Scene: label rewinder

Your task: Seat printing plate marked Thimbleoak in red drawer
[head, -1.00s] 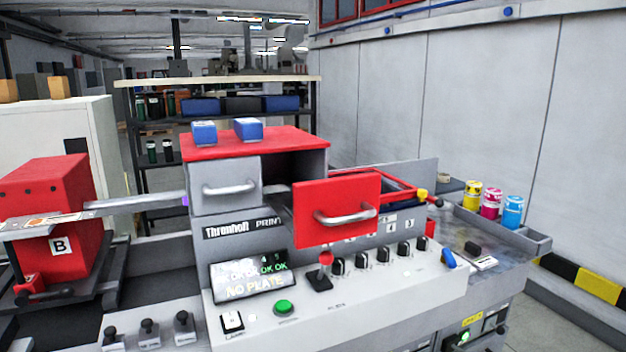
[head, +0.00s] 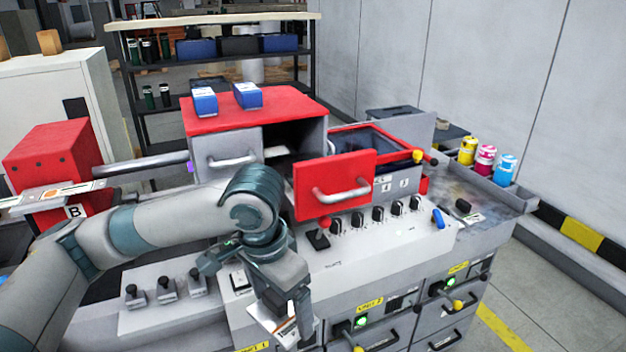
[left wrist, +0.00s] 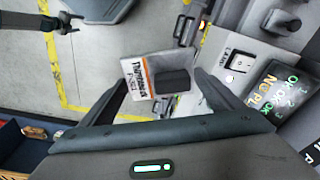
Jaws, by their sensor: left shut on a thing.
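The printing plate (left wrist: 140,88) is a pale card-like piece with an orange stripe and lettering that looks like Thimbleoak; a dark block sits on it. My left gripper (left wrist: 158,90) is shut on it. In the head view the left gripper (head: 288,318) points down at the panel's front edge, with the plate (head: 264,322) partly hidden below it. The red drawer (head: 335,185) stands pulled out, right of and beyond the gripper. What seems to be my right gripper (left wrist: 60,22) shows small in the left wrist view.
A closed grey drawer (head: 228,158) sits left of the red one. Blue-and-white boxes (head: 248,95) stand on the red top. Black knobs (head: 378,213) and a joystick (head: 318,236) stick up below the drawer. Ink cans (head: 485,158) stand at the right.

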